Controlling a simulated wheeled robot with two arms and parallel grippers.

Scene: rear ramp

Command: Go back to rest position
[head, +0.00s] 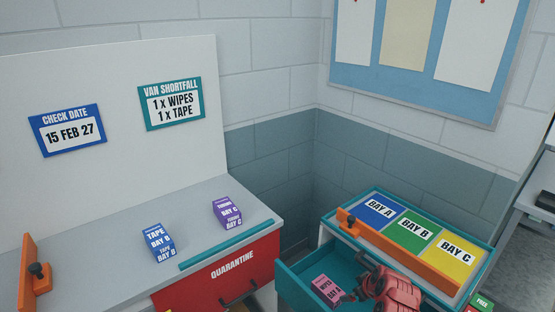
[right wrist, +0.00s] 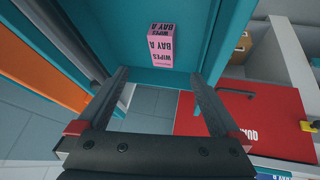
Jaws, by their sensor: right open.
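My right gripper (head: 358,290) shows at the bottom of the head view, over the open teal drawer (head: 292,273). In the right wrist view its two fingers (right wrist: 158,78) are spread, with nothing between them. A pink wipes box (head: 327,288) marked bay A lies inside the drawer; it also shows beyond the fingertips in the right wrist view (right wrist: 164,42), apart from them. My left gripper is not in view.
A blue tape box (head: 159,243) and a purple box (head: 227,212) stand on the grey counter (head: 110,265) above the red quarantine drawer (head: 225,272). The cabinet top at right has blue, green (head: 412,231) and yellow bay panels, apparently empty. An orange strip (head: 400,255) edges it.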

